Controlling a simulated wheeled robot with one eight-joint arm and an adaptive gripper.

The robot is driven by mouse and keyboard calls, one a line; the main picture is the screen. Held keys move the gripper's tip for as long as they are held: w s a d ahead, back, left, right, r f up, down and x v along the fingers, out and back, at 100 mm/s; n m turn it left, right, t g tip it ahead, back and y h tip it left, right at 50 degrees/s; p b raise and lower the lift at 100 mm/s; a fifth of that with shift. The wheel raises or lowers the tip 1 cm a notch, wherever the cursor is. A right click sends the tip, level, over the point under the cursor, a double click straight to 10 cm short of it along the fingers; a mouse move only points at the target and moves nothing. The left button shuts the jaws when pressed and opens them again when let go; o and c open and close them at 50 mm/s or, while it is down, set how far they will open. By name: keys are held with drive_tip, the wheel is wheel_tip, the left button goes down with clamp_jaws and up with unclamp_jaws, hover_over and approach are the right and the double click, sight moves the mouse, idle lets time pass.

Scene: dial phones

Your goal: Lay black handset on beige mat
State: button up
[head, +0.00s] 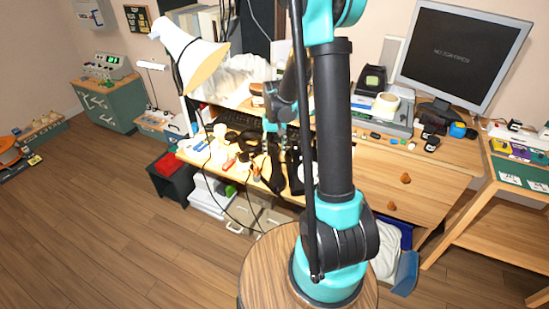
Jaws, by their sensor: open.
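My gripper (275,172) is small and dark in the head view, hanging low over the lit left part of the wooden desk. Its fingers are hard to separate from the dark things around it, but it is open. Several black items (238,136) lie on the desk just left of it. One may be the black handset, but they are too small and crowded to tell. I cannot make out a beige mat. My upright arm hides the middle of the desk.
A white desk lamp (190,55) leans over the desk's left end. A monitor (463,52) stands at the back right. Small parts clutter the desktop around my gripper. A dark bin (172,178) stands on the floor left of the desk. The wooden floor (110,220) at left is clear.

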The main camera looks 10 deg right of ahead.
sight(275, 160)
wheel_tip(275, 160, up, 6)
drive_tip(key=f, duration=0.1)
drive_tip(key=s+d+t, duration=0.2)
drive_tip(key=s, duration=0.9)
drive_tip(key=s+d+r+n+t, duration=0.1)
drive_tip(key=s+d+t, duration=0.1)
drive_tip(key=s, duration=0.9)
